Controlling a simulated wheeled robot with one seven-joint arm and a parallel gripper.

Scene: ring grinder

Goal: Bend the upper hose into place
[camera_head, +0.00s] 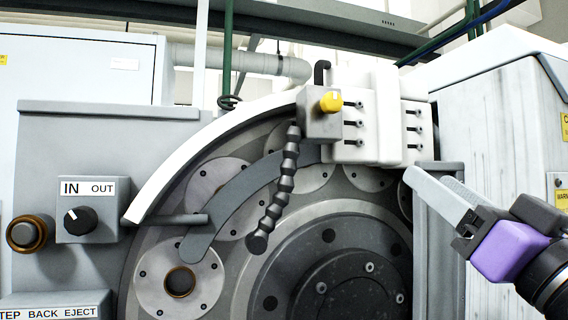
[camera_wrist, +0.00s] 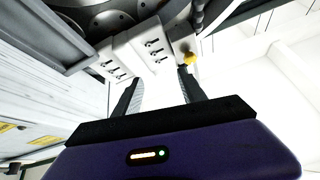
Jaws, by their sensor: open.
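A dark segmented hose (camera_head: 279,190) hangs from the grey block (camera_head: 319,125) with the yellow knob (camera_head: 331,102). It slants down and left in front of the ring grinder's disc, and its lower end is free. I take it as the upper hose; no second hose is clear. My gripper (camera_head: 416,180) is to the right of the hose, well apart from it, beside the white housing. In the wrist view, my gripper (camera_wrist: 158,86) has its two fingers spread with nothing between them. The yellow knob (camera_wrist: 190,58) shows there beyond the right finger.
White blocks with black handles (camera_head: 375,117) stand between the hose and my gripper. A grey cabinet (camera_head: 494,130) is close on the right. A curved grey arm (camera_head: 238,190) lies left of the hose. A control panel with a black dial (camera_head: 80,221) is at left.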

